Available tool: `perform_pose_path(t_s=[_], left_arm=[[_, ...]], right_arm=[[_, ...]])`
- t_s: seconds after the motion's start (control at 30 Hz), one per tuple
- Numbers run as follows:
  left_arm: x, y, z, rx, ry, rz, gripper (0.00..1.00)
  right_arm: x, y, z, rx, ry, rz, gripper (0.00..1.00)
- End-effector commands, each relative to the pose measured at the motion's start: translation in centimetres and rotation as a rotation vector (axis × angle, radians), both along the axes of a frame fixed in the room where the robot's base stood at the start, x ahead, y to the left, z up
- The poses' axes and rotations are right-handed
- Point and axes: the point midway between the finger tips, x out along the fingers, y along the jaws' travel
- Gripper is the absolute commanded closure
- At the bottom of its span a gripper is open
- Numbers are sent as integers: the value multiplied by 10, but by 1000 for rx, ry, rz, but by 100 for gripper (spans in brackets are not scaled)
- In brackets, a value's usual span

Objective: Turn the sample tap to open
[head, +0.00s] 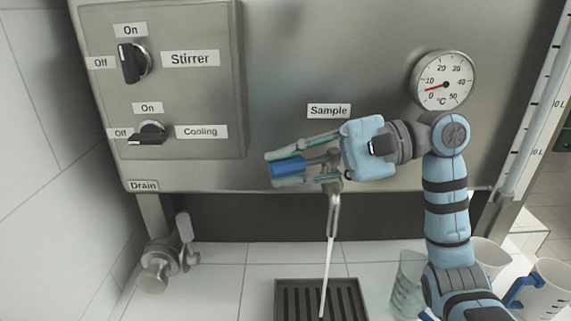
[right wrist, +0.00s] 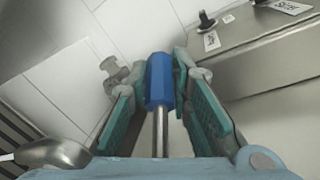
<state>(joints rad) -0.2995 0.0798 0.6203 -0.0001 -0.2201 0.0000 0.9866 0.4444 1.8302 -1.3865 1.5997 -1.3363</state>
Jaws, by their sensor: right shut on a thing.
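The sample tap (head: 333,215) sits under the Sample label (head: 328,111) on the steel panel. Its blue lever handle (head: 288,167) points left, about level, and also shows between the fingers in the right wrist view (right wrist: 160,82). A thin pale stream (head: 327,275) runs from the spout down to the drip grate (head: 300,297). My right gripper (head: 271,169) reaches in from the right and is shut on the blue handle, one teal-padded finger above and one below in the head view. The tap's body is partly hidden behind the gripper. My left gripper is not in view.
The Stirrer knob (head: 134,62) and Cooling knob (head: 148,133) are on the left panel. A dial thermometer (head: 442,80) is above my right arm. The drain valve (head: 166,256) is at lower left. A clear beaker (head: 408,285) and white jugs (head: 548,290) stand at lower right.

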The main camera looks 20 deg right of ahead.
Motion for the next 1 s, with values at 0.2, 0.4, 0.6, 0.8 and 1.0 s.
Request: perform_pose_path(t_s=[0.2,0.4,0.6,0.8,1.0], left_arm=[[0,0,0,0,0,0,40],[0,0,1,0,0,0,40],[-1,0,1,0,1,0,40],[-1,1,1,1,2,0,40],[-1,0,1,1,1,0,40]], right_arm=[[0,0,0,-2,1,6,100],[0,0,0,-2,0,5,60],[0,0,0,-2,0,4,60],[-3,-19,3,-4,1,0,60],[-12,-72,15,-4,3,-2,60]])
